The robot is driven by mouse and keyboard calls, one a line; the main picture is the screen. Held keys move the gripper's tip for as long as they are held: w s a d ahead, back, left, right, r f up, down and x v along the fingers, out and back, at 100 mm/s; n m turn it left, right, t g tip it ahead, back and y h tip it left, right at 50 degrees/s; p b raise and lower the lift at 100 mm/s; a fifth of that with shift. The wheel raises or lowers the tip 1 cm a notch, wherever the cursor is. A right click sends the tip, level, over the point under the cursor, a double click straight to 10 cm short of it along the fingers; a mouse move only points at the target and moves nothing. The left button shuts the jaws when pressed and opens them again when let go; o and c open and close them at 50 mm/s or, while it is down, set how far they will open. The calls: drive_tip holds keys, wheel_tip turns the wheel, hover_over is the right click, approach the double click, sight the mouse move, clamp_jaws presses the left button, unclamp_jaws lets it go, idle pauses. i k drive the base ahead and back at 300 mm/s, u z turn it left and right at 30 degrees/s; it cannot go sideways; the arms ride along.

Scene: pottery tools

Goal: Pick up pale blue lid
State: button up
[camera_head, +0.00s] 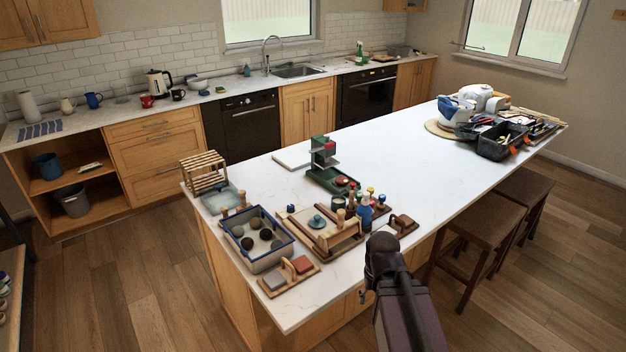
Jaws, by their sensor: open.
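A small round blue-grey lid with a knob (317,221), which looks like the pale blue lid, lies on a wooden tray (338,249) near the front end of the white island counter. My arm reaches up from the bottom right edge. My gripper (366,295) is small in view, at the counter's front edge, to the right of and nearer than the lid. It is open and apart from the lid. The arm's dark links hide part of the gripper.
A blue-rimmed bin with several balls (285,250) stands left of the tray. A wooden stand with coloured blocks (271,281) lies in front. The counter's middle (395,160) is clear.

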sight(316, 222)
drive_tip(key=u, duration=4.95)
drive_tip(key=i, duration=0.1)
drive_tip(key=z, duration=2.9)
drive_tip(key=i, duration=2)
drive_tip(key=z, duration=0.05)
